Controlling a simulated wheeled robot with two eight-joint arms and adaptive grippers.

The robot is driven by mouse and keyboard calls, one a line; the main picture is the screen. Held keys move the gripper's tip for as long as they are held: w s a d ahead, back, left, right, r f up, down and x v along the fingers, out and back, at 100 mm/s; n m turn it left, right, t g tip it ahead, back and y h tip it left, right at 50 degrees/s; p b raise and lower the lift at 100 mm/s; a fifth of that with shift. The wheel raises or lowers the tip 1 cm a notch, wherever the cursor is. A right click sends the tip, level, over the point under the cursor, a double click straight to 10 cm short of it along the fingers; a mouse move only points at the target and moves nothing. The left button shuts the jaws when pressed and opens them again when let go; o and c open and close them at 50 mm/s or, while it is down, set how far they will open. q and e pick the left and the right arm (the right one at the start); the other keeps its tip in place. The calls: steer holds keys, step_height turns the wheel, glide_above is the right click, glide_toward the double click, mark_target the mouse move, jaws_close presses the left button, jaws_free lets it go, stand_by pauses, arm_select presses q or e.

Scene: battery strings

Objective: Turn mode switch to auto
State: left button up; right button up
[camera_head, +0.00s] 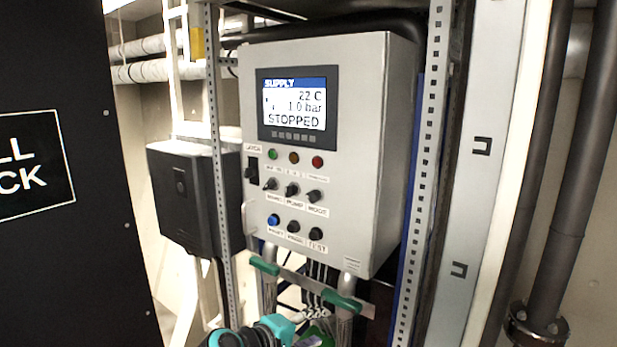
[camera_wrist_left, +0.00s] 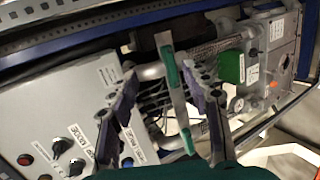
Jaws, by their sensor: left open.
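The mode switch (camera_head: 314,196) is a black rotary knob at the right end of the knob row on the grey control panel (camera_head: 390,150), above a label reading MODE. Its pointer direction is too small to read. The panel's screen (camera_head: 297,104) reads STOPPED. My left gripper (camera_wrist_left: 162,85) is open and empty in the left wrist view, its fingers spread in front of the pipes beside the panel. My right gripper is out of view.
A bar with green ends (camera_head: 264,265) crosses below the panel; it shows between my fingers in the left wrist view (camera_wrist_left: 170,70). Cables hang behind it. A perforated upright (camera_head: 428,130) stands right of the panel, a black box (camera_head: 190,200) left of it.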

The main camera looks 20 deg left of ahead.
arm_select(q)
steer(key=w+a+r+n+t+p, duration=0.2)
steer(key=w+a+r+n+p, duration=0.15)
steer(key=r, duration=0.55)
steer(key=w+a+r+n+t+p, duration=0.2)
steer(key=w+r+n+p, duration=0.2)
steer(key=r, duration=0.4)
steer(key=n+t+p, duration=0.2)
steer(key=n+p, duration=0.1)
glide_toward(309, 199)
steer(key=w, duration=0.2)
steer(key=x, duration=0.2)
steer(key=p+x, duration=0.1)
steer(key=x, duration=0.4)
steer(key=shift+w+d, duration=0.15)
steer(key=shift+d, duration=0.25)
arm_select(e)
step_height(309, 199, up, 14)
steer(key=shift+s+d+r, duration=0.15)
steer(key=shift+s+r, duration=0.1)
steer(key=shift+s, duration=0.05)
arm_select(q)
steer(key=shift+d, duration=0.1)
jaws_close()
